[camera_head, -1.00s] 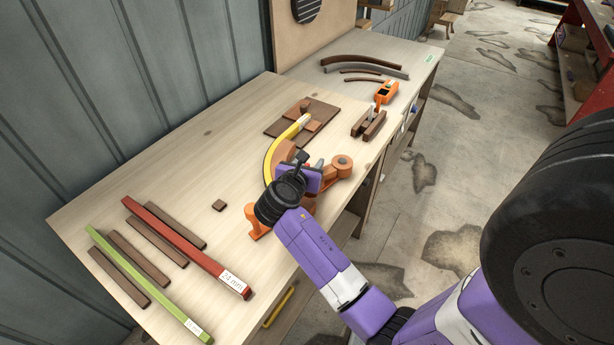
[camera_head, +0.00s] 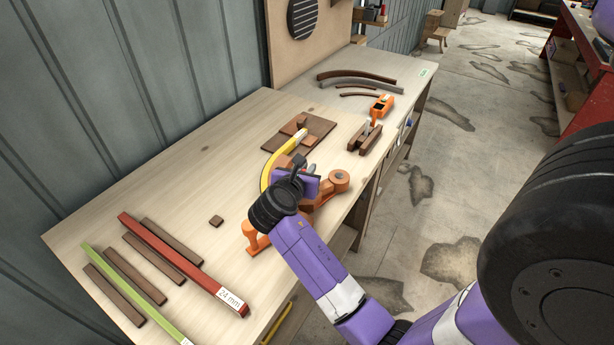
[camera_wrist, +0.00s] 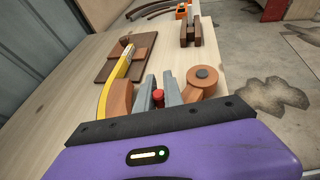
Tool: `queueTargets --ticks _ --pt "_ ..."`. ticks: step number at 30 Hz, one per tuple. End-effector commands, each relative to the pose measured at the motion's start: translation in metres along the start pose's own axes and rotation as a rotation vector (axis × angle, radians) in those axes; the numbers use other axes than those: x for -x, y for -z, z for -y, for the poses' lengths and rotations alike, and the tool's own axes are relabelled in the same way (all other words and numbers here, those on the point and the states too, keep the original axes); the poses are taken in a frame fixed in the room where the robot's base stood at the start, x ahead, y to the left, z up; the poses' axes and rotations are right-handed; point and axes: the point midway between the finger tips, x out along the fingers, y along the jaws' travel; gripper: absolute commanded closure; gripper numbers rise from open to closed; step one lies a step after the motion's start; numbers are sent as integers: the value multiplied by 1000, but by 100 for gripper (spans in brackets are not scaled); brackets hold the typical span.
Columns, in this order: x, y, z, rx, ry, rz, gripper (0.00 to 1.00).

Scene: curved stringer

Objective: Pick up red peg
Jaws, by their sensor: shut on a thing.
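The red peg (camera_wrist: 158,95) shows in the wrist view as a small red round end between my grey fingers. My gripper (camera_wrist: 159,88) is shut on it, one finger on each side. Its lower part is hidden by the gripper body. In the head view my gripper (camera_head: 311,170) is over the orange-brown tool at the table's right edge, and the peg cannot be made out there. Whether the peg is clear of what lies under it cannot be told.
The orange-brown tool has a round knob (camera_head: 340,178) just right of my gripper. A yellow curved strip (camera_head: 273,161) lies beside it, reaching a brown board (camera_head: 316,126). A long red bar (camera_head: 178,260) and green bar (camera_head: 128,288) lie at left. The table's middle left is mostly clear.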

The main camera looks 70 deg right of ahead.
Motion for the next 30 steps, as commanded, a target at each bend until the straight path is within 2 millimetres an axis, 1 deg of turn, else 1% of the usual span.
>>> queueTargets --ticks 1,5,12,15,18,21,24,30 --pt "4 -11 -1 -4 -1 3 100" --pt "15 -37 -1 -5 -2 3 100" --pt "38 -93 -1 -7 -3 4 100" --pt "47 -114 -1 -6 -2 3 100" --pt "54 -130 -1 -4 -1 2 100" --pt "58 -142 -1 -3 -1 2 100" --pt "61 -149 0 -2 1 1 100" --pt "59 -151 2 -5 8 1 100"
